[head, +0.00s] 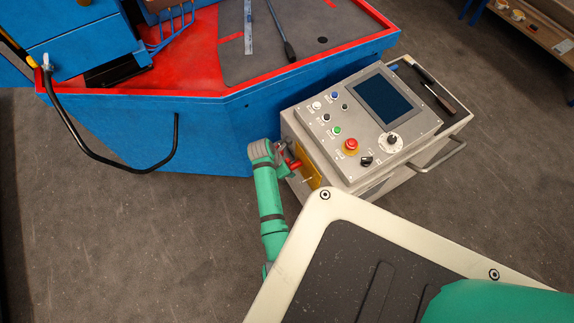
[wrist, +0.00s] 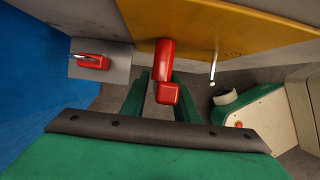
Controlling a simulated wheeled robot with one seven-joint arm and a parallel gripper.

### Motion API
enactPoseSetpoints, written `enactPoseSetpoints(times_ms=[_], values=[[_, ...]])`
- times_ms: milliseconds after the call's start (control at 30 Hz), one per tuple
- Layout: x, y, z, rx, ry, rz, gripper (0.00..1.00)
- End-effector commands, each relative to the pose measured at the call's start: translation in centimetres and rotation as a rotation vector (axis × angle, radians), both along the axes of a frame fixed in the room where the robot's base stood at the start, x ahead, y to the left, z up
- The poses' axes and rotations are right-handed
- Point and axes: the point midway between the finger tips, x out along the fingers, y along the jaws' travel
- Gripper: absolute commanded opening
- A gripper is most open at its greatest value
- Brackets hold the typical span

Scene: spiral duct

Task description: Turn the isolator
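The isolator is a red handle (wrist: 166,62) on a yellow plate (wrist: 205,35) on the side of a grey control cabinet. In the head view, the red handle (head: 294,163) and yellow plate (head: 309,172) show at the cabinet's lower left end. My gripper (head: 282,158) is right at the handle. In the wrist view, the two green fingers of my gripper (wrist: 162,98) lie on either side of the handle and look open. The handle covers part of the gap, so contact is hard to judge.
A small red part (wrist: 93,62) on a grey plate sits beside the yellow plate. A thin metal lever (wrist: 213,69) sticks out from the yellow plate. The blue machine (head: 200,130) stands close by. The cabinet top (head: 345,112) carries buttons, a screen and a red emergency stop (head: 351,145).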

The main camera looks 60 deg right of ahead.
Motion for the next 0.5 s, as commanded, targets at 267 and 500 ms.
enactPoseSetpoints(times_ms=[267,500], values=[[0.1,0.1,0.0,0.0,0.0,0.001,0.33],[0.6,0.6,1.7,-0.003,-0.001,0.003,0.33]])
